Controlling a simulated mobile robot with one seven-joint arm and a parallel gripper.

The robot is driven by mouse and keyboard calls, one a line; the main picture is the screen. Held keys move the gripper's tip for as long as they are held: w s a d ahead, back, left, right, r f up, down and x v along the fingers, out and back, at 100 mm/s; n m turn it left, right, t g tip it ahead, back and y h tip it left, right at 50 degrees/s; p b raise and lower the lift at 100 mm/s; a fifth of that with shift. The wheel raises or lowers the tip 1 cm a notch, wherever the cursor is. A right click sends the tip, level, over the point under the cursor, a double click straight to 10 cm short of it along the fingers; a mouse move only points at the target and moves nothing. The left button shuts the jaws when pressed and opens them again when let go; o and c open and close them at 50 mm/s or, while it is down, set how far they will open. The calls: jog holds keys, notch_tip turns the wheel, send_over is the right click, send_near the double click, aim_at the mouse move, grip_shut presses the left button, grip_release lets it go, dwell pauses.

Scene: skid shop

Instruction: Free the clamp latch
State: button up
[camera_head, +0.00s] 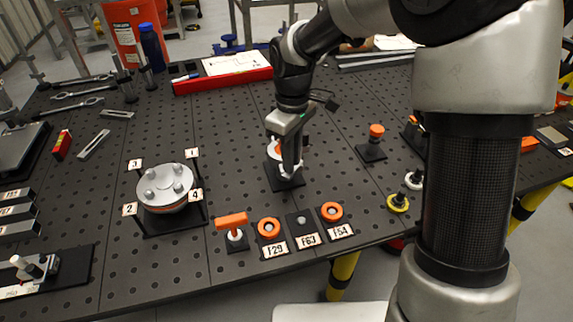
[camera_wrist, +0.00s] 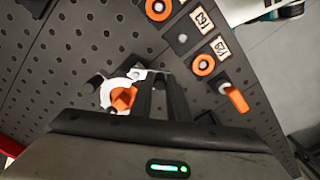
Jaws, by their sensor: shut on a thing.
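The clamp latch (camera_head: 273,151) is a small fixture with an orange part and a pale metal body, on a black base plate (camera_head: 287,184) on the table. My gripper (camera_head: 291,170) reaches down over it and hides much of it. In the wrist view the latch shows an orange block (camera_wrist: 123,98) on a white round body, left of my fingers. My gripper (camera_wrist: 159,80) is shut on a part of this fixture. The gripped part is mostly hidden between the fingers, so I cannot tell exactly which part it is.
A round flange (camera_head: 165,187) with numbered tags stands to the left. In front are an orange T-handle (camera_head: 231,221) and labelled stations, including orange rings (camera_head: 269,228). An orange-topped post (camera_head: 376,132) stands to the right. A red tray (camera_head: 222,80) lies behind.

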jog(key=shift+s+d, duration=0.15)
jog(key=shift+d, duration=0.25)
jog(key=shift+d, duration=0.5)
jog(key=shift+d+p, duration=0.3)
jog(key=shift+d, duration=0.2)
